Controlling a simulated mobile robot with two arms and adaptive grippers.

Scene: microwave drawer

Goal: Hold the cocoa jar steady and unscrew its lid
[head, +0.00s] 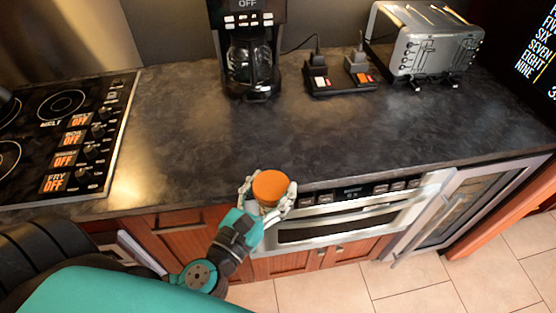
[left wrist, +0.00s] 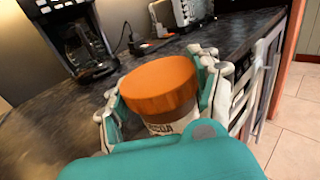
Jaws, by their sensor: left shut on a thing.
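The lid sits on the jar and also shows large in the left wrist view (left wrist: 158,84). My left gripper (head: 267,193) is shut around the jar, with a finger on each side. It holds the jar at the front edge of the counter, with the lid facing up. Most of the jar's body is hidden by the lid and my gripper. My right gripper is in neither view.
The dark counter (head: 190,120) is clear behind the jar. A coffee maker (head: 249,50), a charger with plugs (head: 340,78) and a toaster (head: 425,45) stand at the back. A stovetop (head: 65,130) is at left. A microwave drawer (head: 350,215) is below the counter's front edge.

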